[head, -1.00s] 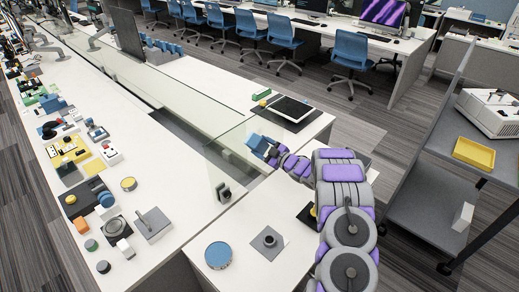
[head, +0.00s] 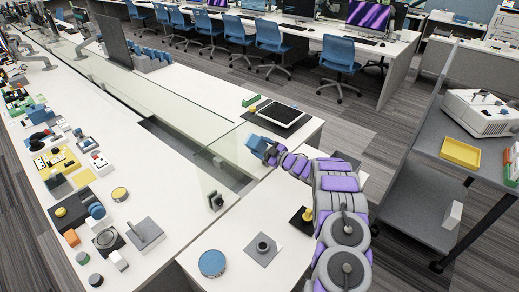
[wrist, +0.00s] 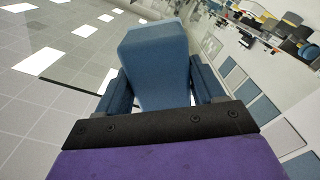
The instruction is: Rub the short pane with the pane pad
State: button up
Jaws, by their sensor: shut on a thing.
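The pane pad (head: 255,144) is a blue block. My gripper (head: 264,148) is shut on it; in the wrist view the pad (wrist: 157,65) stands up between the two fingers. The short pane (head: 222,160) is a clear upright sheet near the right end of the white bench, with a dark clamp (head: 216,200) at its lower near corner. The pad is at the right side of this pane, at about mid height. I cannot tell whether its face touches the glass.
A longer glass pane (head: 120,85) runs along the bench. A blue round tin (head: 212,263) and a grey plate with a knob (head: 262,248) are on the near bench. A grey cart (head: 425,195) stands at right.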

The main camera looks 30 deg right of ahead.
jog(key=shift+w+d, duration=0.25)
jog(key=shift+d, duration=0.25)
jog(key=shift+w+d, duration=0.2)
jog(key=shift+d, duration=0.55)
jog(key=shift+s+a+b, duration=0.1)
jog(key=shift+s+a, duration=0.25)
jog(key=shift+a, duration=0.75)
jog(key=shift+s+a+b, duration=0.1)
jog(key=shift+s+a, duration=0.3)
jog(key=shift+a, duration=0.65)
jog(key=shift+s+a+b, duration=0.1)
jog(key=shift+s+a, duration=0.25)
jog(key=shift+a, duration=0.75)
jog(key=shift+s+a+b, duration=0.4)
jog(key=shift+s+a, duration=0.2)
jog(key=shift+a, duration=0.95)
jog(key=shift+s+a+b, duration=0.45)
jog(key=shift+s+a, duration=0.1)
jog(key=shift+a, duration=1.05)
jog(key=shift+s+a+b, duration=0.4)
jog(key=shift+s+a, duration=0.2)
jog(key=shift+a, duration=0.95)
jog(key=shift+s+d, duration=0.1)
